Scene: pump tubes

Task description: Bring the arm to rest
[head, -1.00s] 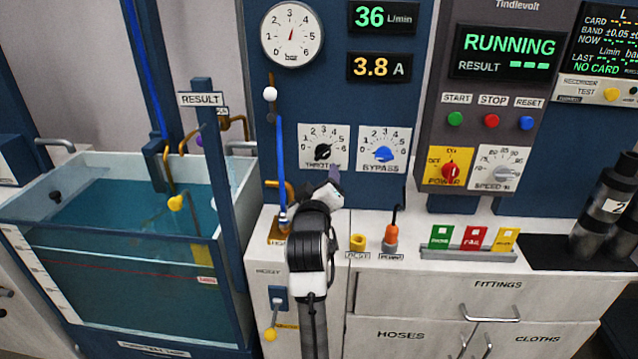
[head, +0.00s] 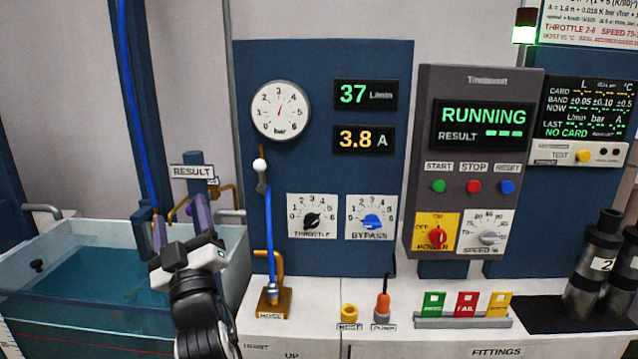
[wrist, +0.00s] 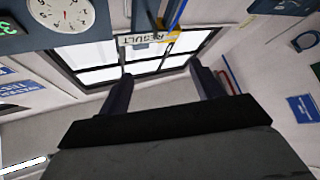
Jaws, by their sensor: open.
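My gripper (head: 181,229) is at the lower left in the head view, in front of the water tank (head: 60,250) and below the RESULT sign (head: 192,171). Its two purple-grey fingers point up and away and stand apart with nothing between them. In the wrist view my gripper (wrist: 160,88) shows both fingers spread. Beyond them are a window (wrist: 140,62) and the RESULT sign (wrist: 150,37). The fingers appear to touch nothing. Part of the tank is hidden behind my arm.
The blue panel holds the pressure gauge (head: 280,110), throttle knob (head: 312,218) and bypass knob (head: 372,221). The control box (head: 470,160) reads RUNNING. A hose fitting (head: 272,300), orange pump plug (head: 382,306), card rack (head: 463,320) and dark cylinders (head: 595,270) stand on the counter.

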